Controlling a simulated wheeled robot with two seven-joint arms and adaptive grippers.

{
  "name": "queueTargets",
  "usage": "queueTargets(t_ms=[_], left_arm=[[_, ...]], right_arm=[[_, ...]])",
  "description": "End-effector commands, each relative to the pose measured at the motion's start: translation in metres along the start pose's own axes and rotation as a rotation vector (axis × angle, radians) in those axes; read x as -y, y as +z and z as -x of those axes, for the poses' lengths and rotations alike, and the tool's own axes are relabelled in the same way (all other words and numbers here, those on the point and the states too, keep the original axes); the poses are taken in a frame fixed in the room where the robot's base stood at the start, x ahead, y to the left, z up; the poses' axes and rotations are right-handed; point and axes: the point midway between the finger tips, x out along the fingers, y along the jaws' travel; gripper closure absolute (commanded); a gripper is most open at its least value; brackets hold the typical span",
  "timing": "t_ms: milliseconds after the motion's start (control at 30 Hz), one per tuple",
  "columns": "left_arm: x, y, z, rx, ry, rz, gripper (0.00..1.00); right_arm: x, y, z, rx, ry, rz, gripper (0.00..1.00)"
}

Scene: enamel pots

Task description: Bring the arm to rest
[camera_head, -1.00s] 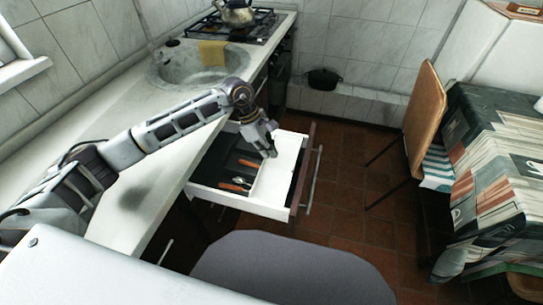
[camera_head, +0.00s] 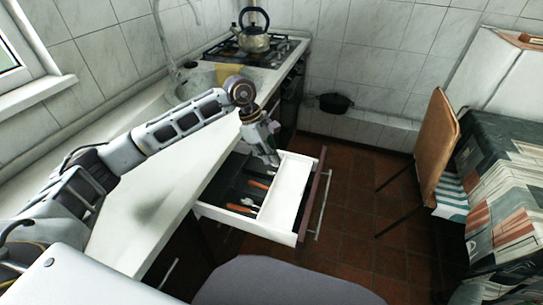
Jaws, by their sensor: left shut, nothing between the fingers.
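My left arm reaches in from the left over the counter. My left gripper (camera_head: 273,159) is shut and empty, and it points down over the open drawer (camera_head: 317,205). From this angle I cannot tell whether its fingertips touch anything in the drawer. The drawer has a white tray section on the right and a dark section on the left with several orange-handled utensils (camera_head: 243,208). My right gripper is not in view.
The white counter (camera_head: 150,205) runs along the left. A kettle (camera_head: 254,32) stands on the stove at the back. A folding chair (camera_head: 436,145) and a cloth-covered table (camera_head: 505,190) stand right. Tiled floor between is clear.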

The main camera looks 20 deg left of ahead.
Motion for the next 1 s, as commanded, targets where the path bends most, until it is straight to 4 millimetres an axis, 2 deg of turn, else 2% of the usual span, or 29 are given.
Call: queueTargets(t_ms=[133,267,467,1000], left_arm=[[0.000,0.000,0.000,0.000,0.000,0.000,1.00],[0.000,0.000,0.001,0.000,0.000,0.000,1.00],[0.000,0.004,0.010,0.000,0.000,0.000,1.00],[0.000,0.025,0.062,0.000,0.000,0.000,1.00]], right_arm=[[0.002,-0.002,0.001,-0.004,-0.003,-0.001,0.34],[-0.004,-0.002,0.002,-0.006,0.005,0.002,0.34],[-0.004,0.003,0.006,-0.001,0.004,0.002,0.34],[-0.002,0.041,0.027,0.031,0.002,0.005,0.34]])
